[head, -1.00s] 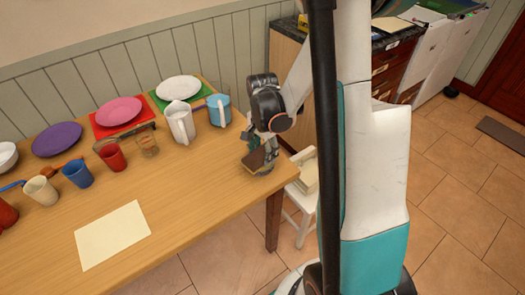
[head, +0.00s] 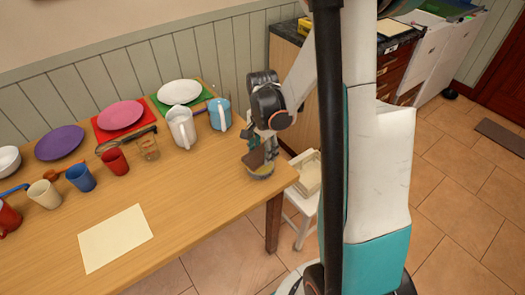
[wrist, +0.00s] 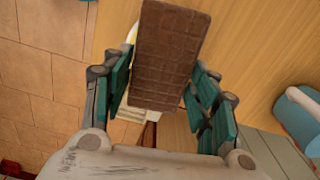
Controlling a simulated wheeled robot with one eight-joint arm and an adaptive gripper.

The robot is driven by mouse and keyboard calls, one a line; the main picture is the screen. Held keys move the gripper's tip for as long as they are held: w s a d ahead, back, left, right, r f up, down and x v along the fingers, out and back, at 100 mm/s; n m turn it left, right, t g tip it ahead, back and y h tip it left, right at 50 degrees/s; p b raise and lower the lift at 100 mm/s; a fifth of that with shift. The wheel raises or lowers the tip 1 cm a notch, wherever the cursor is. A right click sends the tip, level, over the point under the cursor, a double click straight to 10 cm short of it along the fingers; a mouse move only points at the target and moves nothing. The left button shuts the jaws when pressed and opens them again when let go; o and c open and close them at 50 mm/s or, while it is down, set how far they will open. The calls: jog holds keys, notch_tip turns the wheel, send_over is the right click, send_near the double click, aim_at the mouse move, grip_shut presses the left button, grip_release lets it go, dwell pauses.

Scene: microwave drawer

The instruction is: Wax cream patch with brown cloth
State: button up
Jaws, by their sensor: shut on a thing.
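The brown cloth (wrist: 168,55) looks like a stiff, grid-textured slab and sits between the green-padded fingers of my gripper (wrist: 160,90). In the head view my gripper (head: 262,145) is at the right end of the table, and the cloth (head: 256,159) hangs tilted below it. A small round dish with something yellowish in it (head: 263,171) is directly under the cloth; I cannot tell if they touch. The cream patch (head: 116,238) lies flat at the front left of the table, well left of my gripper.
Cups, a white pitcher (head: 182,127), a blue mug (head: 219,114) and plates line the table's back. The wooden table (head: 195,205) is clear between the patch and my gripper. A white chair (head: 306,180) stands off the right edge.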

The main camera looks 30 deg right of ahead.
aim_at(262, 152)
jog(key=shift+r+p, duration=1.25)
jog(key=shift+r, duration=0.85)
